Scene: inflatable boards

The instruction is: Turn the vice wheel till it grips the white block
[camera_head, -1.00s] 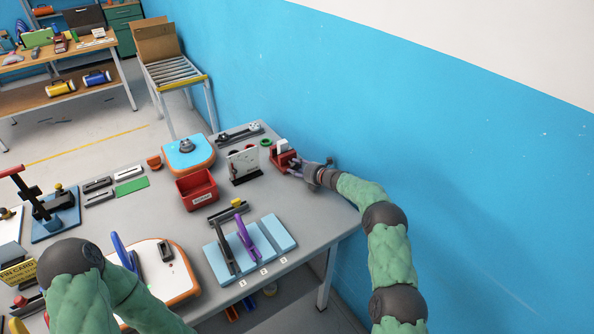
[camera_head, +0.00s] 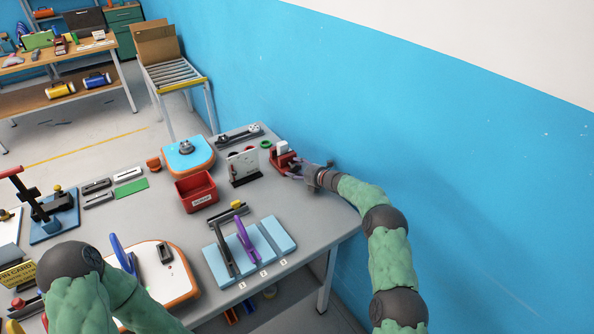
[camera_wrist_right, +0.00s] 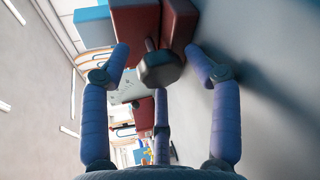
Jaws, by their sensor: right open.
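The red vice (camera_head: 279,163) stands at the right rear of the workbench, close to the blue wall. The white block (camera_head: 282,147) sits upright at the vice; whether the jaws touch it is too small to tell. My right gripper (camera_head: 295,171) is at the vice's right side, its fingers spread. In the right wrist view, the dark vice wheel (camera_wrist_right: 161,69) lies between the open blue fingers of my right gripper (camera_wrist_right: 158,52), with gaps visible on both sides. The red vice body (camera_wrist_right: 178,24) is just beyond the wheel. My left gripper is out of view; only its arm shows.
A red bin (camera_head: 197,190), a white upright panel (camera_head: 243,165) and a green ring (camera_head: 266,144) stand left of the vice. A light-blue fixture (camera_head: 276,235) with a purple handle lies nearer. The blue wall (camera_head: 400,130) is close behind my right arm.

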